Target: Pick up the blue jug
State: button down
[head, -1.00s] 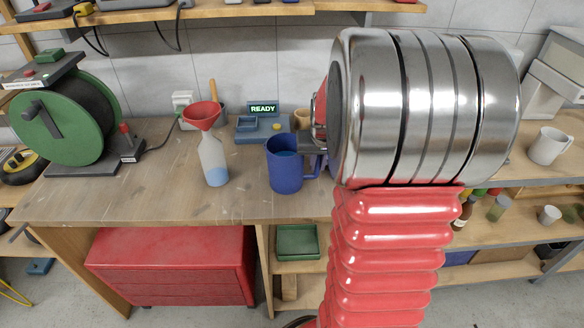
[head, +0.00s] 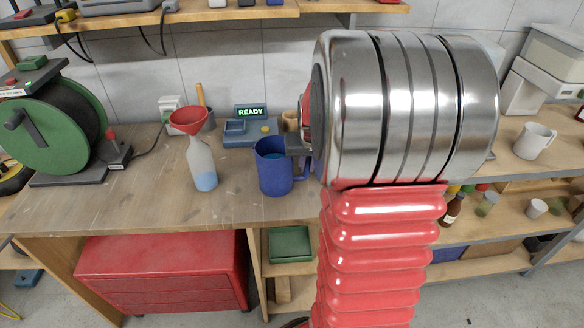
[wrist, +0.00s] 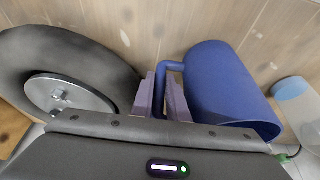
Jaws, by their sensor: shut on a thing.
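The blue jug (head: 272,176) stands upright on the wooden bench (head: 110,205). Its opening faces up, with a lighter blue inside. My gripper is to the right of the jug, at its handle; only a dark finger part (head: 298,145) shows in the head view, and my arm hides the rest. In the wrist view, the purple fingers (wrist: 166,100) are closed on the handle of the jug (wrist: 225,88), whose body lies just to their right. I cannot tell any gap between the jug's base and the bench.
A bottle (head: 202,165) with a red funnel (head: 189,121) stands left of the jug. A device with a READY display (head: 251,111) is behind it. A green reel (head: 55,130) is at far left. A dark wheel (wrist: 70,70) lies left of my fingers in the wrist view.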

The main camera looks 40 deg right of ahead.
jog(key=shift+r, duration=0.15)
jog(key=shift+r, duration=4.85)
